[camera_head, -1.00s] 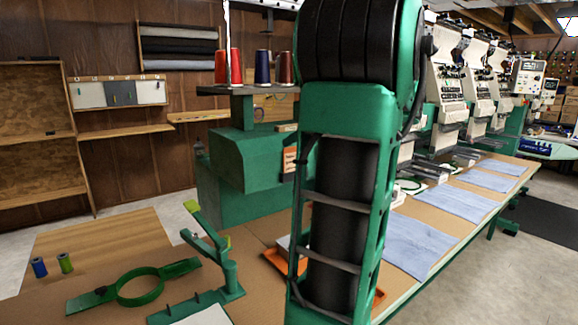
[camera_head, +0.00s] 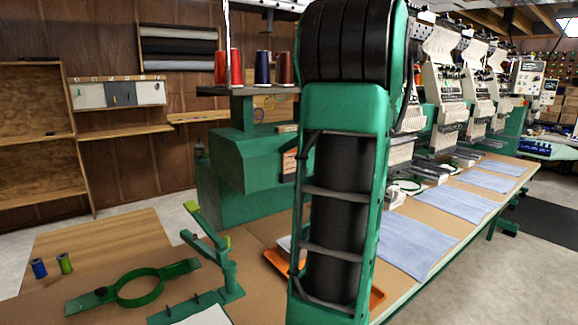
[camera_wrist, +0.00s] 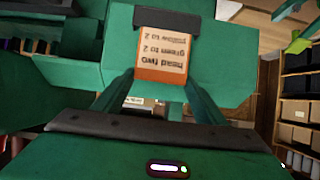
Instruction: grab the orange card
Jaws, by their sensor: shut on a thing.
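The orange card (camera_wrist: 160,55) shows in the wrist view with its printed text upside down; it reads "head two", "green to 2" and another line. Its far edge is under a dark clip (camera_wrist: 168,20) on a green machine body. My gripper (camera_wrist: 160,80) is shut on the card, one green finger at each side of its near orange edge. In the head view the card (camera_head: 289,164) is a small orange patch on the green machine (camera_head: 240,165), partly hidden behind my arm. My gripper is hidden there.
An orange tray (camera_head: 276,259) lies on the workbench behind my arm. A green hoop (camera_head: 140,288), a green stand (camera_head: 228,265) and two thread spools (camera_head: 65,263) are at the left. Red and dark thread cones (camera_head: 262,68) stand above the machine. Blue cloths (camera_head: 415,245) lie along the right.

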